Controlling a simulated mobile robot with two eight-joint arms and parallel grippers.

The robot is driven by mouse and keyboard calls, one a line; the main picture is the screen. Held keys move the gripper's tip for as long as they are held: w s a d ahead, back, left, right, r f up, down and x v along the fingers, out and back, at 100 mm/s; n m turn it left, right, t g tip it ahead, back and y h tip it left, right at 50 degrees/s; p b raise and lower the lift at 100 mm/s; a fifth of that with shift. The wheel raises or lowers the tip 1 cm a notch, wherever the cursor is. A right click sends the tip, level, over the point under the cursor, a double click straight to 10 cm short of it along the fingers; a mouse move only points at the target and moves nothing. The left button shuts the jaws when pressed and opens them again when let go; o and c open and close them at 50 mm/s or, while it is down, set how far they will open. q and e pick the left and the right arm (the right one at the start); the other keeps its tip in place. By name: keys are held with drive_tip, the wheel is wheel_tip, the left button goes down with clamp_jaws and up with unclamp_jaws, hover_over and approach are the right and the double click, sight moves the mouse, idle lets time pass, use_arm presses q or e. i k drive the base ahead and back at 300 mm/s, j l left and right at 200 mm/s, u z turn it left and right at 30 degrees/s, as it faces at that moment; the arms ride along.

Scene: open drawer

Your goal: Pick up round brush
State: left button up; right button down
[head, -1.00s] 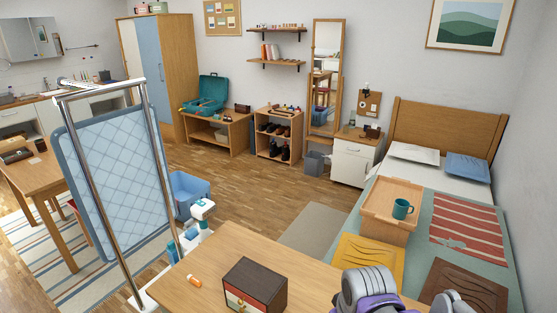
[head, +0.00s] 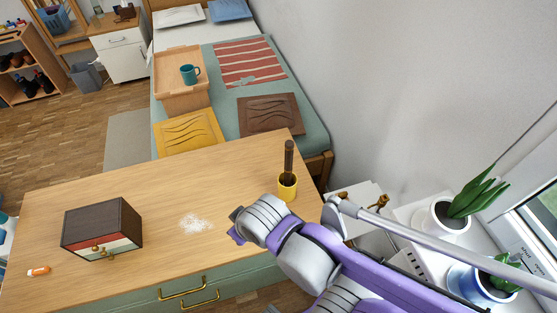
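A dark brown upright handle, apparently the round brush (head: 289,158), stands in a yellow cup (head: 287,190) near the right edge of the wooden desktop in the head view. Its lower end is partly hidden inside the cup. My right arm, purple and grey, reaches in from the lower right. Its far end, where my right gripper (head: 236,225) seems to be, is above the desktop, to the left of and nearer than the cup, apart from it. Its fingers cannot be made out clearly. My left gripper is not in view.
A dark box with small drawers (head: 101,229) and an orange bottle (head: 38,271) are on the desktop's left. White powder (head: 195,223) lies mid-desktop. Green drawer fronts with brass handles (head: 183,293) are below. A silver rail (head: 440,248) and potted plants (head: 440,217) are at right.

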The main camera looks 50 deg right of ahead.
sight(289, 146)
drive_tip(key=z, duration=1.85)
